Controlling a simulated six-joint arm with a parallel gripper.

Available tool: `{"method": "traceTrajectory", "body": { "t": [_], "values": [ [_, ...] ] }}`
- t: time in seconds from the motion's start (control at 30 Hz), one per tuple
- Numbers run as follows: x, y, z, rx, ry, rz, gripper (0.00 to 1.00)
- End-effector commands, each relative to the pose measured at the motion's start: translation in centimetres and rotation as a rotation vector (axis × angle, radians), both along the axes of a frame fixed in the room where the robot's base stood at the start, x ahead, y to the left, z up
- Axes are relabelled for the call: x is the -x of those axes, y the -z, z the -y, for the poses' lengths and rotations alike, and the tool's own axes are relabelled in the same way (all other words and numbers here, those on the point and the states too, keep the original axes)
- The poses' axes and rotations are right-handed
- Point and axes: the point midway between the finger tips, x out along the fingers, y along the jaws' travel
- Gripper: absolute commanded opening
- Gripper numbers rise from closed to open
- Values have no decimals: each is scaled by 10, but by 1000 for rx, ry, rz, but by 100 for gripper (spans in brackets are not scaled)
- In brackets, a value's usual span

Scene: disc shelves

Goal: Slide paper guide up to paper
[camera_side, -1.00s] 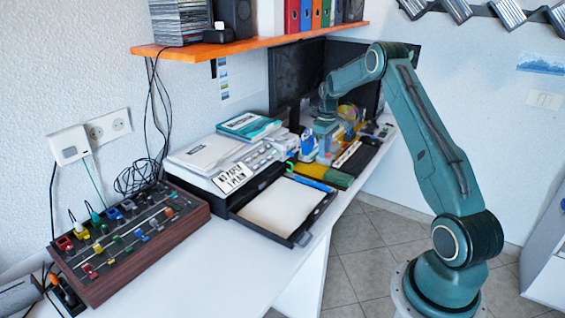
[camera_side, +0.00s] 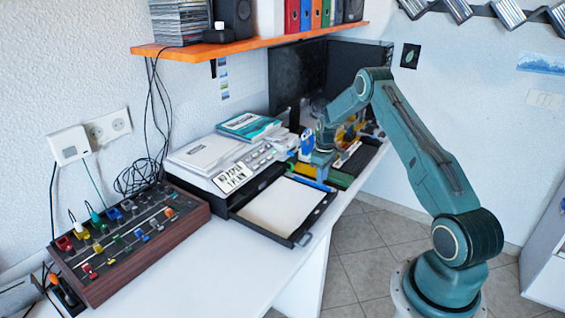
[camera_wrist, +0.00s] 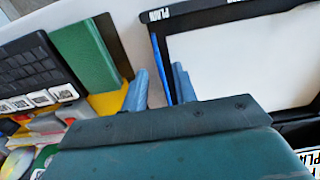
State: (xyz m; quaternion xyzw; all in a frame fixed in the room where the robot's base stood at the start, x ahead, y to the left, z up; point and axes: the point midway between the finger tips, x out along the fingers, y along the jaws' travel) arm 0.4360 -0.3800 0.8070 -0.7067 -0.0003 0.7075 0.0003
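The blue paper guide (camera_side: 311,183) is a thin strip along the right-hand end of the black paper tray (camera_side: 302,237). White paper (camera_side: 280,207) lies in the tray. In the wrist view the guide (camera_wrist: 157,56) runs along the tray's left side, with a narrow dark strip between it and the paper (camera_wrist: 245,60). My gripper (camera_side: 318,168) is above the guide's far end in the side view. In the wrist view its two blue-grey fingers (camera_wrist: 160,74) are apart, and the guide shows between them. I cannot tell the height of the fingertips over it.
The printer (camera_side: 215,160) stands behind the tray. A green book (camera_wrist: 85,52) and a black keyboard (camera_wrist: 32,68) lie beside the gripper. Cups and small items crowd the desk near the monitors (camera_side: 297,80). A mixer (camera_side: 130,240) is at left; white desk in front is clear.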

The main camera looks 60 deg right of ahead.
Motion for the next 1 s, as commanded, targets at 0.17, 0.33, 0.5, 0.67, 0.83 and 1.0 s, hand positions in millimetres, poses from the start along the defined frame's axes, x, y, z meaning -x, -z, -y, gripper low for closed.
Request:
{"method": "traceTrajectory", "body": {
  "t": [0.17, 0.33, 0.5, 0.67, 0.83, 1.0],
  "values": [
    [0, 18, 0, 0, 0, 0, 28],
    [0, 24, 0, 1, 0, 1, 28],
    [0, 25, 0, 1, 0, 1, 28],
    [0, 25, 0, 1, 0, 1, 18],
    [0, 25, 0, 1, 0, 1, 0],
    [0, 25, 0, 1, 0, 1, 0]
  ]
}}
